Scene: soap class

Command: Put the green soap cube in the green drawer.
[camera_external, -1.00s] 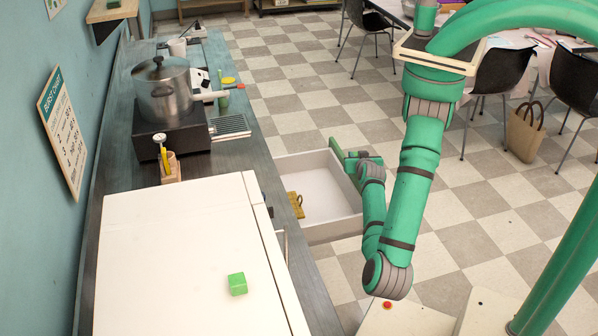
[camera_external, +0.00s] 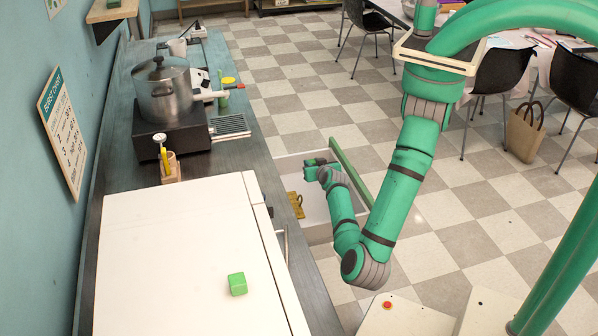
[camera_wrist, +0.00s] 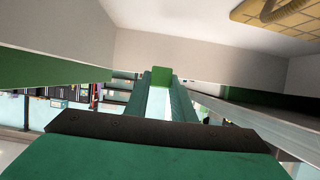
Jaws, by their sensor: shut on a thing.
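My gripper (camera_external: 309,171) is over the open drawer (camera_external: 290,163), which has a green front (camera_external: 348,172) and a pale inside. It also shows in the wrist view (camera_wrist: 161,92), its fingers shut on a small green soap cube (camera_wrist: 162,76) at their tips. In the wrist view the drawer's pale inside lies beyond the fingertips. Another green cube (camera_external: 237,284) rests on the white top at the lower left. The arm hides part of the drawer.
A yellow-brown woven-looking item (camera_external: 296,204) lies in the drawer and shows in the wrist view (camera_wrist: 282,16). A pot (camera_external: 163,92) stands on a burner on the counter. A green block (camera_external: 112,3) sits on the wall shelf. Open floor lies beyond the drawer.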

